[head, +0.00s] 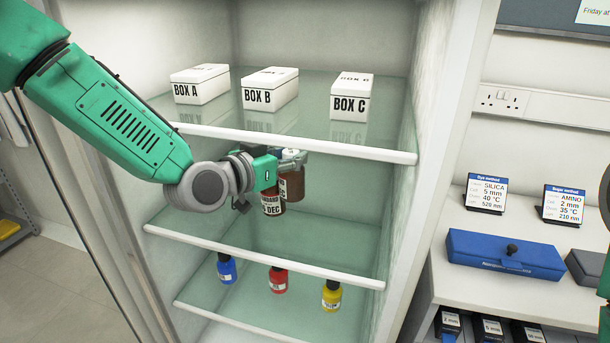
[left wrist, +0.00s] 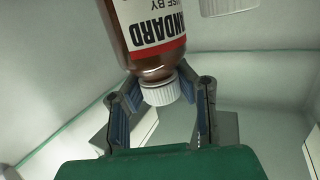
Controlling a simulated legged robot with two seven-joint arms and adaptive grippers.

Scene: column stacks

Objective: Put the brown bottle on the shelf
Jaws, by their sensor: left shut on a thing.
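My left gripper (head: 288,158) reaches into the cabinet below the top shelf and is shut on the white-capped end of a brown bottle (head: 292,187). In the left wrist view the fingers (left wrist: 162,100) sit on both sides of the cap, and the bottle (left wrist: 140,25) shows a STANDARD label with a red band. A second brown bottle (head: 272,205) shows beside it, nearer and partly hidden by the gripper. The middle shelf (head: 262,244) is glass with a white front edge. I cannot tell whether the held bottle touches it. My right gripper is not in view.
White boxes A (head: 201,85), B (head: 270,90) and C (head: 351,98) stand on the top shelf (head: 290,143). Blue (head: 227,269), red (head: 278,281) and yellow (head: 331,295) bottles stand on the lower shelf. A blue case (head: 505,254) lies on the bench at right.

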